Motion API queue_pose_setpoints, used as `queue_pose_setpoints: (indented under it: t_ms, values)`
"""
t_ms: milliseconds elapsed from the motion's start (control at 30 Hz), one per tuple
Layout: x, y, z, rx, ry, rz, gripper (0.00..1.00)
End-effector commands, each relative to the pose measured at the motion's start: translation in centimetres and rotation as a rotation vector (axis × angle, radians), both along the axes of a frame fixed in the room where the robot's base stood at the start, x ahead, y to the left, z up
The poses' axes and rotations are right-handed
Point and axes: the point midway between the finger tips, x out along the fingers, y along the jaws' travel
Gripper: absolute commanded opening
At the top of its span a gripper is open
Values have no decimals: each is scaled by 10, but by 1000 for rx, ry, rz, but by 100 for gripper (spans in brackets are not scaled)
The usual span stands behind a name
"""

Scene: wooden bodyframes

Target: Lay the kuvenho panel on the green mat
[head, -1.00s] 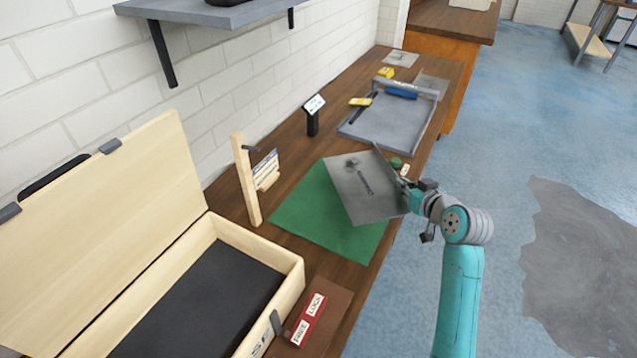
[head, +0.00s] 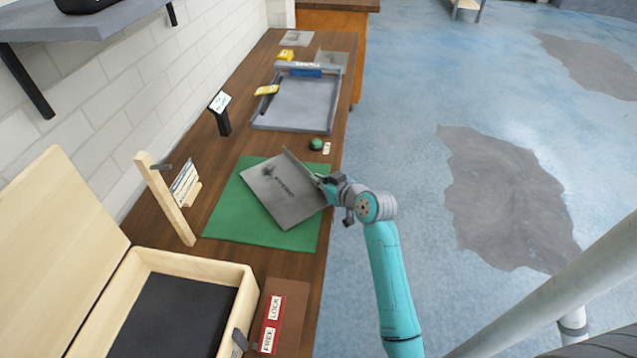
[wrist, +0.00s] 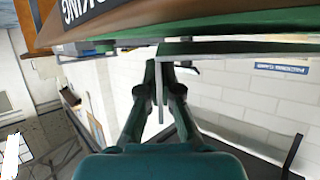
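The kuvenho panel (head: 283,198) is a thin grey plate with dark lettering, a dark mark and a raised flange along its far right edge. In the head view it overlaps the green mat (head: 222,218), which shows around it on the table. I cannot tell whether the panel touches the mat or is held just above it. My gripper (head: 322,182) is at the flange on the panel's right side. In the wrist view its fingers (wrist: 160,75) are closed around a thin grey edge (wrist: 161,100) of the panel.
A wooden box (head: 240,292) with its lid open stands in front of the mat, beside a red FREE/LOCK sign (head: 270,322). A wooden post (head: 165,200) with cards and a black stand (head: 221,115) are at left. A grey tray (head: 297,105) and green knob (head: 316,144) lie beyond.

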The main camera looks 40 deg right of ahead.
Motion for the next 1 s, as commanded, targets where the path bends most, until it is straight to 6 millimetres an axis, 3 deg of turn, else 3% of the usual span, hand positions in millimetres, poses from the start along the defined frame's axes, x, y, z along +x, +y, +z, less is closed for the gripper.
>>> queue_pose_setpoints:
  t_ms: [100, 367, 500, 833, 1000]
  values:
    - [0, 0, -9, 0, -1, -1, 0]
    - [0, 0, -10, -1, -2, -1, 0]
    - [0, 0, -11, 0, 0, -1, 31]
    - [0, 0, -9, 0, -1, -1, 31]
    - [-16, 0, -3, -1, -1, -3, 31]
